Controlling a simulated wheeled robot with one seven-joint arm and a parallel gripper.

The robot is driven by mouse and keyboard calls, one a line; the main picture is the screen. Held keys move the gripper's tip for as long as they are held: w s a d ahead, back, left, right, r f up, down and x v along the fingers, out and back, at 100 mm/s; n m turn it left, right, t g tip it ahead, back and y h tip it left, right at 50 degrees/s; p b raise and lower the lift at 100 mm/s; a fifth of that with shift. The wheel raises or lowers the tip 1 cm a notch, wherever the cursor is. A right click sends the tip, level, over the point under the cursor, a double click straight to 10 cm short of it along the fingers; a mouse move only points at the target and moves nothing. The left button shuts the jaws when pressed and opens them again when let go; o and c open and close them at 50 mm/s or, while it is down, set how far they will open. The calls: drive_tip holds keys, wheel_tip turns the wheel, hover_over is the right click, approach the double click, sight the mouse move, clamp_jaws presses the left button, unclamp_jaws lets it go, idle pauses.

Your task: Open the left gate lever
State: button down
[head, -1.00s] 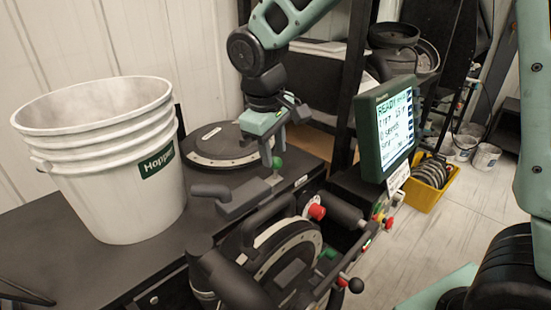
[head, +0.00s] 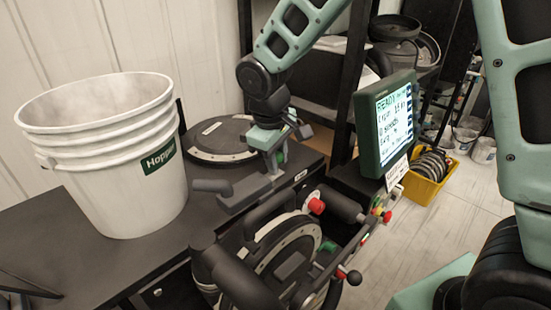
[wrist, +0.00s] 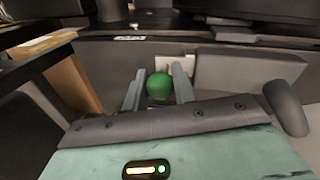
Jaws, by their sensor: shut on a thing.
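The lever with a round green knob (head: 282,157) stands on the dark machine, behind the front disc housing. In the wrist view, the green knob (wrist: 160,87) sits between the two grey fingers. My gripper (head: 274,166) points down over this lever and is shut on it. The fingers partly hide the knob and its stem in the head view. A second green knob (head: 328,247) shows lower on the front of the machine.
The white hopper bucket (head: 100,160) stands on the dark bench at left. A round black lid (head: 218,140) lies behind my gripper. A monitor (head: 387,122) reading READY stands at right, with a yellow crate (head: 425,190) on the floor beyond.

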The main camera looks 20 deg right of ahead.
drive_tip(key=d, duration=0.1)
drive_tip(key=w+d, duration=0.1)
drive_tip(key=d, duration=0.2)
drive_tip(key=shift+w+d, duration=0.1)
drive_tip(key=shift+w, duration=0.3)
drive_tip(key=c, duration=1.4)
unclamp_jaws()
drive_tip(key=shift+c, duration=0.2)
drive_tip(key=shift+r, duration=0.1)
wheel_tip(320, 180, up, 17)
drive_tip(key=s+a+b, duration=0.2)
drive_tip(key=b, duration=0.1)
drive_tip(key=shift+a+b, duration=0.35)
drive_tip(key=shift+a, duration=0.05)
